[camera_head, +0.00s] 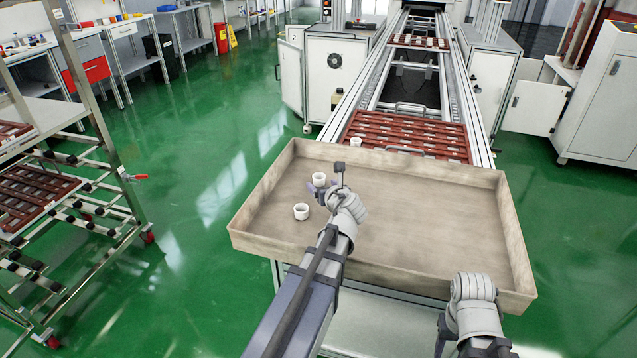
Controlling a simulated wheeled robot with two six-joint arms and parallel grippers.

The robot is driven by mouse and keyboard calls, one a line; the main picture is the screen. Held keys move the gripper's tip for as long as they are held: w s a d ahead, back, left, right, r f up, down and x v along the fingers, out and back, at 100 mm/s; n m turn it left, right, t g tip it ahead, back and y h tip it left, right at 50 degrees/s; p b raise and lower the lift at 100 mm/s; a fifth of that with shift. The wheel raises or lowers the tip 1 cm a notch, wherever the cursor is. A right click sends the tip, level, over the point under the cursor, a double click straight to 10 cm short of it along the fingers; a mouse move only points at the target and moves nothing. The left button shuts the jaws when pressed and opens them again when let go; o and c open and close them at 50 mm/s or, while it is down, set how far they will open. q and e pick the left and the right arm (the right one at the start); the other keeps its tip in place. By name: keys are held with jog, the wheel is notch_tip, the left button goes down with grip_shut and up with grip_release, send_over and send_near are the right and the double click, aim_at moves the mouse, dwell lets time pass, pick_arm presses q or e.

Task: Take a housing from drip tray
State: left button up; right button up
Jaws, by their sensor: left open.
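The drip tray (430,225) is a wide, shallow, grey-brown tray at the near end of the conveyor. Two small white cup-shaped housings stand in its left part: one housing (319,179) at the back and another housing (301,212) nearer to me. My left gripper (326,190) is open over the tray, just right of the back housing and close to it. Its fingers are partly hidden by my wrist, and I cannot tell if they touch the housing. My right arm shows at the tray's near right corner, but its jaws do not show.
A red-brown slotted carrier (410,132) lies on the conveyor behind the tray, with a white cup (356,141) at its left. A wheeled rack (105,150) with similar carriers stands at the left. The tray's middle and right are empty. Raised walls edge the tray.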

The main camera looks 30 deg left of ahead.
aim_at(318, 177)
pick_arm(q)
jog(key=shift+w+d+b+x, duration=0.2)
jog(key=shift+b+x, duration=0.2)
jog(key=shift+x, duration=1.1)
jog(key=shift+w+d+b+x, duration=0.15)
jog(key=shift+b+x, duration=0.25)
jog(key=shift+x, duration=1.1)
jog(key=shift+a+r, duration=0.1)
jog(key=shift+r, duration=0.15)
grip_shut()
